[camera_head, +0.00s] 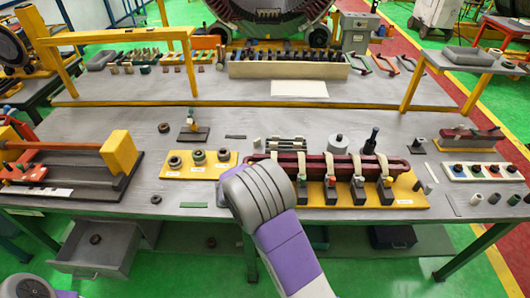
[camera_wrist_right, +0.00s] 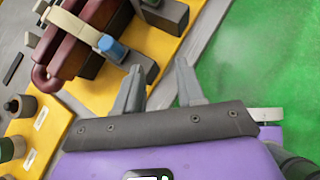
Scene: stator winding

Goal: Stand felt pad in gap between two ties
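A dark red coil (camera_head: 340,163) lies along a yellow board (camera_head: 408,190). Several cream ties (camera_head: 328,166) cross it, with gaps between them, above dark grey blocks. In the right wrist view, the coil end (camera_wrist_right: 72,45) has a cream tie (camera_wrist_right: 78,26) with a blue piece (camera_wrist_right: 112,48) at its end. My right gripper (camera_wrist_right: 158,64) is open and empty, off the coil's end near the table edge; in the head view my wrist hides its fingers. I cannot tell which piece is the felt pad. My left gripper is out of view; only part of my left arm shows at bottom left.
A yellow board with dark rings (camera_head: 198,160) sits left of the coil. A white tray of coloured pegs (camera_head: 482,172) is at right.

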